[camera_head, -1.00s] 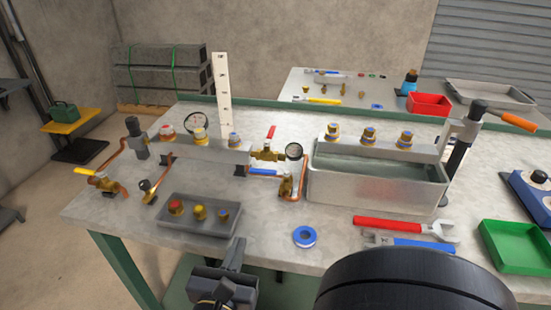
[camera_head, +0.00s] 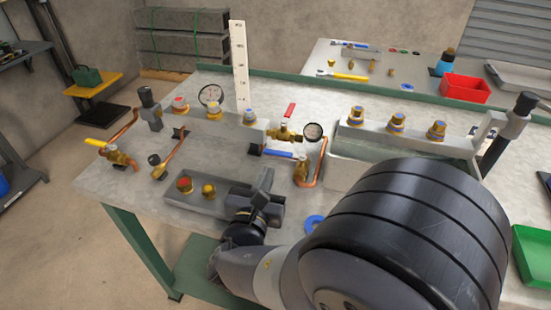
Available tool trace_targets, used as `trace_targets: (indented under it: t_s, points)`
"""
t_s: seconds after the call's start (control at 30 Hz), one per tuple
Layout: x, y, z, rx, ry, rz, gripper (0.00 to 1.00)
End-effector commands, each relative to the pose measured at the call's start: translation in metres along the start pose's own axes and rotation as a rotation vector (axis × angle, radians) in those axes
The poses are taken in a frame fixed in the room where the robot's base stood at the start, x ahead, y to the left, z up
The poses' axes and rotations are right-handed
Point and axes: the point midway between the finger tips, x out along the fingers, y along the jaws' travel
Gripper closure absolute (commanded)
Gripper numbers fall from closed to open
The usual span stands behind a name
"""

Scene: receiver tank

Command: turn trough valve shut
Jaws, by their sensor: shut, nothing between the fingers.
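Next to the metal trough (camera_head: 349,171) stand two lever valves. The red-lever valve (camera_head: 285,133) has its lever pointing up. The blue-lever valve (camera_head: 301,172) has its lever lying level to the left, beside the copper pipe that rises by the trough. Which of them is the trough valve I cannot tell. A third valve with a yellow lever (camera_head: 96,142) is at the bench's left end. My gripper (camera_head: 265,182) is shut and empty, in front of the blue lever and apart from it. My arm hides most of the trough's front.
A blue tape ring (camera_head: 313,223) is partly hidden by my arm. A green tray (camera_head: 533,256) is at right.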

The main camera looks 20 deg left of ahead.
Motion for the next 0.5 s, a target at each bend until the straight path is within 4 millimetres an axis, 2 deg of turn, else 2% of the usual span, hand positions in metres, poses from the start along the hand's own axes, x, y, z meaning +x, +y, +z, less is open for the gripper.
trace_targets:
  t_s: [0.1, 0.2, 0.5]
  points:
    - [0.021, -0.001, 0.000, 0.000, 0.000, -0.004, 1.00]
    - [0.033, -0.001, 0.000, 0.000, 0.000, -0.003, 1.00]
    - [0.047, 0.000, 0.000, -0.001, 0.000, 0.000, 1.00]
